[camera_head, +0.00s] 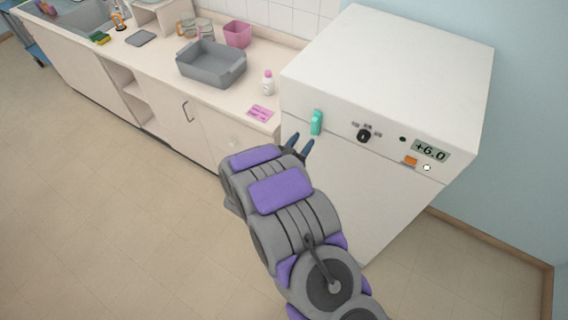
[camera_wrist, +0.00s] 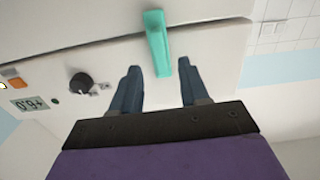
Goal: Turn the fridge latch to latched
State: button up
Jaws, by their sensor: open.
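The white fridge (camera_head: 395,85) stands at the right of the counter, its door shut. The teal latch (camera_head: 316,122) is on its front at the upper left and stands upright. In the wrist view the latch (camera_wrist: 157,42) hangs at top centre, nearly vertical with a slight tilt. My gripper (camera_head: 300,145) is open and empty, just below the latch in the head view. In the wrist view its two fingertips (camera_wrist: 160,68) are spread with the lower end of the latch between them in the picture. I cannot tell whether either finger touches it.
A black knob (camera_head: 363,135), an orange switch (camera_head: 411,160) and a display reading +6.0 (camera_head: 431,151) are on the fridge front. The counter (camera_head: 160,60) holds a grey basin (camera_head: 211,64), a pink pot (camera_head: 237,34), a bottle (camera_head: 268,83) and a pink card (camera_head: 260,113). The floor (camera_head: 110,220) is clear.

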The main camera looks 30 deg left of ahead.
jog(key=s+a, duration=0.1)
jog(key=s, duration=1)
jog(key=shift+w+f, duration=0.1)
jog(key=w+a+m+g+y+b, duration=0.1)
jog(key=w+a+g+y+b, duration=0.1)
jog(key=w+g+y+b, duration=0.35)
jog(key=s+d+r+n+g, duration=0.2)
jog(key=d+r+g, duration=0.4)
jog(key=d+r, duration=0.1)
jog(key=s+d+r+g+h+b, duration=0.2)
jog(key=s+d+g, duration=0.6)
jog(key=s+d, duration=2.1)
jog(key=d+h+b, duration=0.2)
jog(key=d+b, duration=0.1)
jog(key=d, duration=0.1)
